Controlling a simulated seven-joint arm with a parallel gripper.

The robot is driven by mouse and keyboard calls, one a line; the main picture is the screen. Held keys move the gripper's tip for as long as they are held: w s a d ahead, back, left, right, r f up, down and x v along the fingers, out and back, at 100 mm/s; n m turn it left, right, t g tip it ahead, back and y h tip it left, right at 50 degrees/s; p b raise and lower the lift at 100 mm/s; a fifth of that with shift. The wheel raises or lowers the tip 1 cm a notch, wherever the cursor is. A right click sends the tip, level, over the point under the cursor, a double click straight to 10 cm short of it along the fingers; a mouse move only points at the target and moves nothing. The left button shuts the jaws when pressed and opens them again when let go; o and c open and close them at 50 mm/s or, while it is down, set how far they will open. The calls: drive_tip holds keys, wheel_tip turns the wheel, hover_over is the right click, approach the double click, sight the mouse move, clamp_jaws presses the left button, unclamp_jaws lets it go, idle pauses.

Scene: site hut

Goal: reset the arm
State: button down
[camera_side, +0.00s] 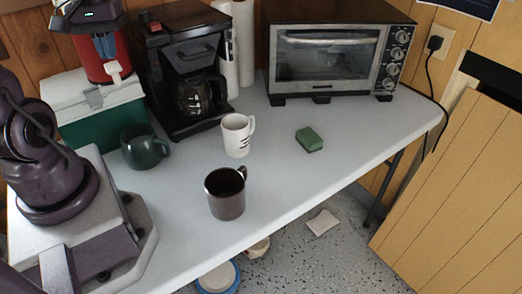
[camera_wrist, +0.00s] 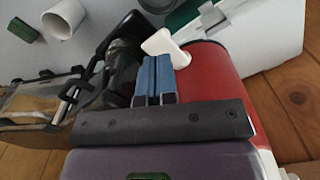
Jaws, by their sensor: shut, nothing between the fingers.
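My gripper (camera_side: 105,46) is at the upper left in the side view, in front of the red jug (camera_side: 88,66). In the wrist view its blue fingers (camera_wrist: 155,72) are together with nothing between them. The jug (camera_wrist: 215,80) and its white spigot (camera_wrist: 166,46) lie close beside the fingertips there; I cannot tell whether they touch.
A coffee maker (camera_side: 180,60), green-and-white cooler (camera_side: 104,120), green mug (camera_side: 140,150), white mug (camera_side: 236,140), dark brown mug (camera_side: 226,198), green sponge (camera_side: 309,139) and toaster oven (camera_side: 330,50) stand on the table (camera_side: 340,160). Its right front is clear.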

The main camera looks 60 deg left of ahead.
drive_tip(key=shift+r, duration=1.15)
drive_tip(key=shift+f, duration=0.25)
drive_tip(key=w+d+r+m+t, duration=0.1)
drive_tip(key=d+r+m+t, duration=0.1)
drive_tip(key=d+m, duration=0.4)
drive_tip(key=w+d+r+m+t, duration=0.2)
drive_tip(key=d+m, duration=0.4)
drive_tip(key=d, duration=0.8)
drive_tip(key=shift+d+r+t, duration=0.35)
drive_tip(key=shift+r+t, duration=0.1)
drive_tip(key=shift+t, duration=0.35)
